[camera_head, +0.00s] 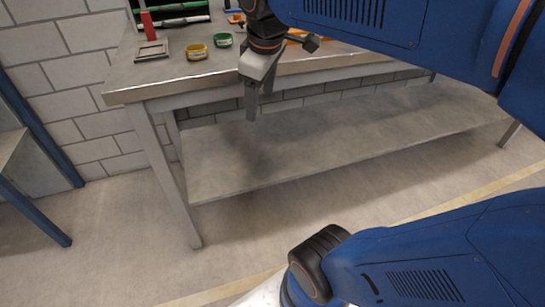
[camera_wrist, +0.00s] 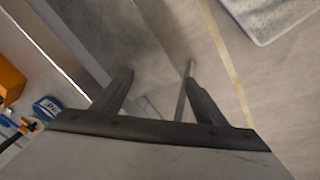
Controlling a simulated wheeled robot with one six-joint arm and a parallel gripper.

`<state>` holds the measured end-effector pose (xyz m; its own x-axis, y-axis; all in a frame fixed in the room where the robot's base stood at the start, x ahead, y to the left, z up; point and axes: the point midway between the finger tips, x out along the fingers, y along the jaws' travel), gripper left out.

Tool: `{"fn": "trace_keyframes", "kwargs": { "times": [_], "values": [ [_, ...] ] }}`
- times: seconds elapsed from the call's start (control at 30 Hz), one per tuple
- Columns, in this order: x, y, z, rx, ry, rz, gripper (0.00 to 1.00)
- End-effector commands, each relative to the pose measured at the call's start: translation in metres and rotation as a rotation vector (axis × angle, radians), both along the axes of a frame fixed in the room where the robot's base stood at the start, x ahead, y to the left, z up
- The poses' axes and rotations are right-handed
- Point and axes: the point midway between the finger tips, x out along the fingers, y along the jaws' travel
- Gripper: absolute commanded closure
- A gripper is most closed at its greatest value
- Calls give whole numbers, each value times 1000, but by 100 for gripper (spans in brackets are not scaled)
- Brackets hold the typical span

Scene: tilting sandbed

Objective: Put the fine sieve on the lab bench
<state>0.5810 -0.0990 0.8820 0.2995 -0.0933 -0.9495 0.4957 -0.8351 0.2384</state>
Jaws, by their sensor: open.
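A grey metal-topped bench (camera_head: 130,77) with a lower shelf stands against the wall in the head view. My gripper (camera_head: 260,105) points down just in front of the bench's front edge, open. In the wrist view, my gripper (camera_wrist: 158,78) has its two fingers spread with nothing between them. A small yellow round container (camera_head: 196,52) and a small green one (camera_head: 222,40) stand on the bench top, left of my gripper. I cannot make out a fine sieve for certain in either view.
A flat grey plate (camera_head: 152,50) and a red upright item (camera_head: 148,26) are at the bench's left. The lower shelf (camera_head: 330,140) looks bare. The wrist view shows an orange box (camera_wrist: 8,80), a blue round item (camera_wrist: 47,107) and a pale tray-like object (camera_wrist: 265,30).

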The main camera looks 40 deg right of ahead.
Motion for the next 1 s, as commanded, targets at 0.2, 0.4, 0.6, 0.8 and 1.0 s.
{"fn": "trace_keyframes", "kwargs": {
  "times": [0.2,0.4,0.6,0.8,1.0],
  "values": [
    [-57,19,-70,161,-85,-288,34],
    [-85,28,-111,262,-123,-461,34],
    [-91,30,-121,289,-133,-507,34],
    [-91,30,-121,287,-133,-505,34],
    [-91,30,-121,286,-132,-504,34]
  ]
}}
